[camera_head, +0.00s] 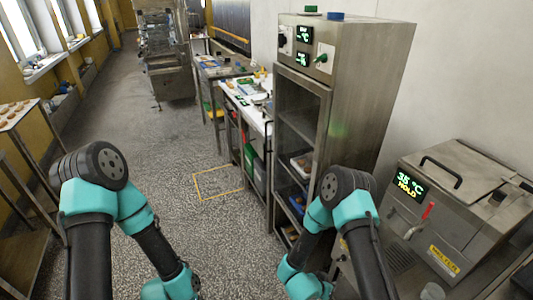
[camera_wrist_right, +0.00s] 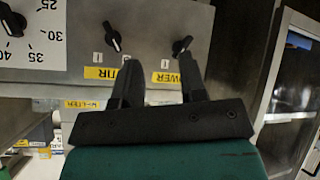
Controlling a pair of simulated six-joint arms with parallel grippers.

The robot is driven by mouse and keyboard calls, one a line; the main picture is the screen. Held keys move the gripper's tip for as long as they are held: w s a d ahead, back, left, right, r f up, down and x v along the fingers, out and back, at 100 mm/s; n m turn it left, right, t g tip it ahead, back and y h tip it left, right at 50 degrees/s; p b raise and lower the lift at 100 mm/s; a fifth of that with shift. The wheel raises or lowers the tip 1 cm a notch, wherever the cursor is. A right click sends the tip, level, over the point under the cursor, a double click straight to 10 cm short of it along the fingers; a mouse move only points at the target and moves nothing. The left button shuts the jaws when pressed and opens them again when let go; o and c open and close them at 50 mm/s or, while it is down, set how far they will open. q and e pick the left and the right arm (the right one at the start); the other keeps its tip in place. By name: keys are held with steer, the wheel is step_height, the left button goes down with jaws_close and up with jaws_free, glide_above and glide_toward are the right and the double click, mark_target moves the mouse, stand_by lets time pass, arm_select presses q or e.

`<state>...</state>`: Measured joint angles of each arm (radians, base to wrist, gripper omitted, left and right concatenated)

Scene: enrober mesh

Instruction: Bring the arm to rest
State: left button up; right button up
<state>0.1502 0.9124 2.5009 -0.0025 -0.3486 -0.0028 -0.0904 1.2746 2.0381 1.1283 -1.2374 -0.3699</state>
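My two teal and black arms reach down in the head view, and both grippers are outside that picture. In the right wrist view my right gripper (camera_wrist_right: 160,62) is open, with its two black fingers spread apart and nothing between them. Its fingertips point at a grey control panel (camera_wrist_right: 225,40). A black knob (camera_wrist_right: 182,46) above a yellow POWER label (camera_wrist_right: 167,78), seen upside down, lies just beyond the right fingertip; I cannot tell whether they touch. A second knob (camera_wrist_right: 112,36) lies beyond the left fingertip. My left gripper shows in neither view.
A steel machine (camera_head: 458,205) reading 35 °C HOLD stands at the right. A tall steel cabinet (camera_head: 345,85) stands beside it, with a worktable (camera_head: 248,108) behind. A rack (camera_head: 25,115) is at the left. The speckled floor between is open, with a yellow square (camera_head: 218,182) marked on it.

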steer(key=s+r+n+g+y, duration=0.4)
steer(key=s+n+y, duration=0.1)
steer(key=s+y, duration=0.6)
steer(key=shift+s+a+r+n+g+y, duration=0.2)
steer(key=shift+s+r+n+g+y, duration=0.15)
steer(key=shift+y, duration=0.35)
steer(key=shift+w, duration=0.1)
stand_by(0.4)
